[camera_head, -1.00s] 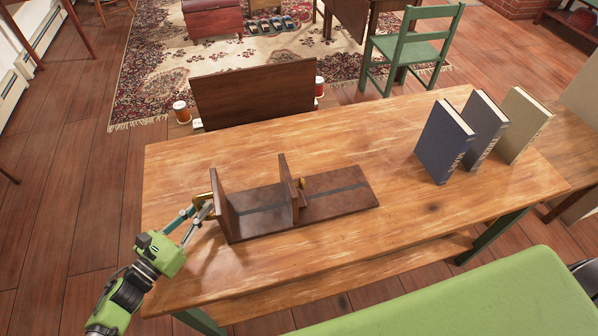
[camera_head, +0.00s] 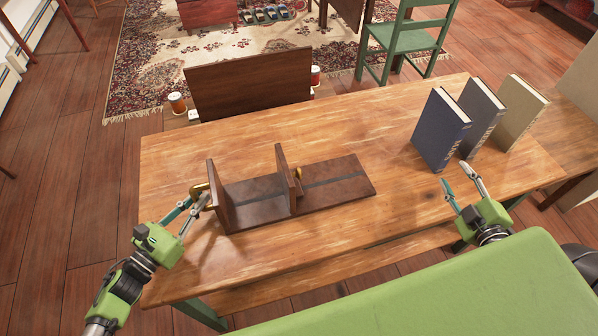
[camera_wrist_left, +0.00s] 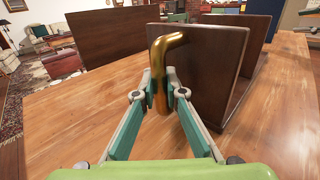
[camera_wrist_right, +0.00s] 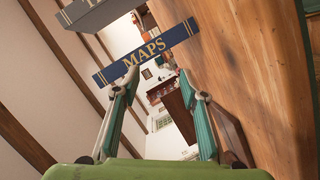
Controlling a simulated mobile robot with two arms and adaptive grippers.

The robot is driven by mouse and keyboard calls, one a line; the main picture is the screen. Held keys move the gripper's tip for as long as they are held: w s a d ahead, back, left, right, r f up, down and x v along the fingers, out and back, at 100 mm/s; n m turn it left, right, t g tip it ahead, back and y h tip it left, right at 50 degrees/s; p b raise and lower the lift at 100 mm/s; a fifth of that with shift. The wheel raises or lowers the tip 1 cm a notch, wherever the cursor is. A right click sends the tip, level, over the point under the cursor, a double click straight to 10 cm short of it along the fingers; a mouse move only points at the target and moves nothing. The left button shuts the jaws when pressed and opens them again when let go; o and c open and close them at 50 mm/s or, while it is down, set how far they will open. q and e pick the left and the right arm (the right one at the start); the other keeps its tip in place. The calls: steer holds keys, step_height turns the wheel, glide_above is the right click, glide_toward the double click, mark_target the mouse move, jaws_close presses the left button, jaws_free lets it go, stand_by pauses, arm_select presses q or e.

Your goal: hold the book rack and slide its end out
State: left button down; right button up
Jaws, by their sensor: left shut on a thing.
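A brass handle (camera_wrist_left: 161,70) sticks out from the left panel. My left gripper (camera_head: 204,197) is shut on that handle; in the left wrist view its fingers close around the handle's lower part. My right gripper (camera_head: 460,183) is open and empty above the table's front right, in front of the books. The sliding end stands upright, apart from both grippers.
The blue "MAPS" spine (camera_wrist_right: 146,52) shows in the right wrist view. A green surface (camera_head: 420,295) lies in front.

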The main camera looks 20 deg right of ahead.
steer(key=w+a+n+y, duration=0.2)
steer(key=a+n+y, duration=0.1)
steer(key=a, duration=0.5)
steer(key=w+a+n+y, duration=0.2)
steer(key=w+a+n, duration=0.1)
steer(key=a, duration=0.6)
steer(key=n+g+y, duration=0.1)
steer(key=n+y, duration=0.4)
steer(key=n, duration=0.2)
glide_toward(300, 173)
steer(key=f, duration=0.1)
steer(key=x, duration=1.1)
steer(key=shift+d+f, duration=0.15)
steer(key=shift+d, duration=0.05)
steer(key=shift+d, duration=0.1)
jaws_close()
